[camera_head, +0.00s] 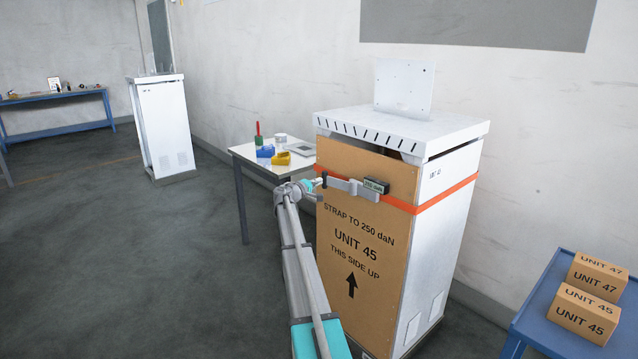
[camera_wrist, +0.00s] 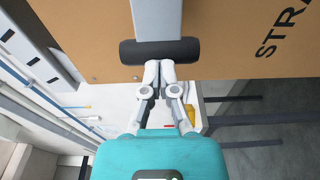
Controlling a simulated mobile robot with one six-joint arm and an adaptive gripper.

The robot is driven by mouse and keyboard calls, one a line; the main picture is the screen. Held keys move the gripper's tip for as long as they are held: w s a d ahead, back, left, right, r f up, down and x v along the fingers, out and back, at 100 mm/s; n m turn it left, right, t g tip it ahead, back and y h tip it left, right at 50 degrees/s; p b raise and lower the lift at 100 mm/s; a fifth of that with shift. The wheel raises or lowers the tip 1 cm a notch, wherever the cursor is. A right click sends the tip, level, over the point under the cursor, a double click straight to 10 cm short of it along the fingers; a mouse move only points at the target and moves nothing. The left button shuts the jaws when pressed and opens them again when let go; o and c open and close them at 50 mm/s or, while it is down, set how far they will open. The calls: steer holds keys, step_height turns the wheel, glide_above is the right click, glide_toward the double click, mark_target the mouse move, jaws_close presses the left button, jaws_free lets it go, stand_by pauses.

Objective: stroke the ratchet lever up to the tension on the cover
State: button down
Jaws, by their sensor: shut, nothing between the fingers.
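A tall white cabinet (camera_head: 432,238) has a brown cardboard cover (camera_head: 345,285) on its front, printed "STRAP TO 250 daN", "UNIT 45" and "THIS SIDE UP". An orange strap (camera_head: 446,194) runs around it below the top. On the strap sits a ratchet with a grey lever (camera_head: 341,184) and a small display (camera_head: 376,186), whose digits are too small to read surely. The lever's black crossbar handle also shows in the wrist view (camera_wrist: 160,51). My gripper (camera_wrist: 160,66) is shut and empty, its fingertips at the handle's edge. I cannot tell whether they touch.
A white table (camera_head: 246,150) with small tools and bins stands close behind the cabinet, to the left. A blue table (camera_head: 548,325) with two boxes is at the right. Another white cabinet (camera_head: 163,125) and a blue bench (camera_head: 52,97) stand far left. The floor at left is clear.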

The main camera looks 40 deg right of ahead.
steer(key=shift+s+d, duration=0.1)
steer(key=shift+d, duration=0.15)
steer(key=shift+a, duration=0.1)
steer(key=a, duration=1.4)
steer(key=shift+a, duration=0.15)
stand_by(0.7)
stand_by(1.3)
